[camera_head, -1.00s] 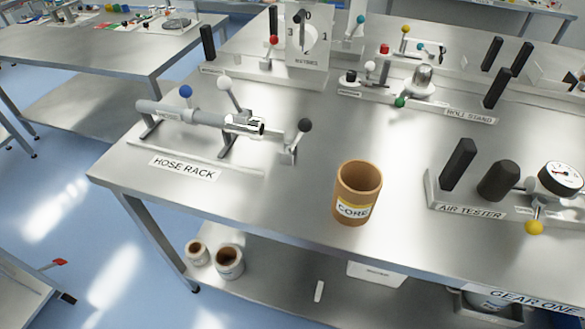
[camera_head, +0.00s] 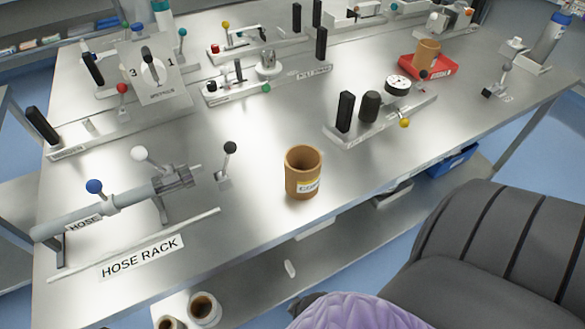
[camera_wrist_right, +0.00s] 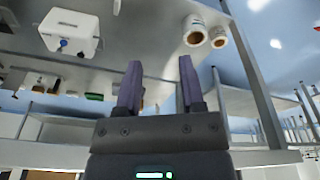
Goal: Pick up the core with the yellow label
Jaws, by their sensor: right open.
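A brown cardboard core (camera_head: 302,163) stands upright on the metal table near its front edge, in the head view. Its white label with a yellow band reads CORE. A second brown core (camera_head: 427,52) stands at a red tray (camera_head: 443,66) at the back right; no label can be made out on it. My right gripper (camera_wrist_right: 160,82) shows in the right wrist view, open, with nothing between its fingers. My left gripper is not in view.
The hose rack (camera_head: 140,255) is left of the near core and the air tester (camera_head: 380,122) behind it to the right. Two rolls (camera_head: 203,308) sit on the lower shelf. Bare tabletop surrounds the near core.

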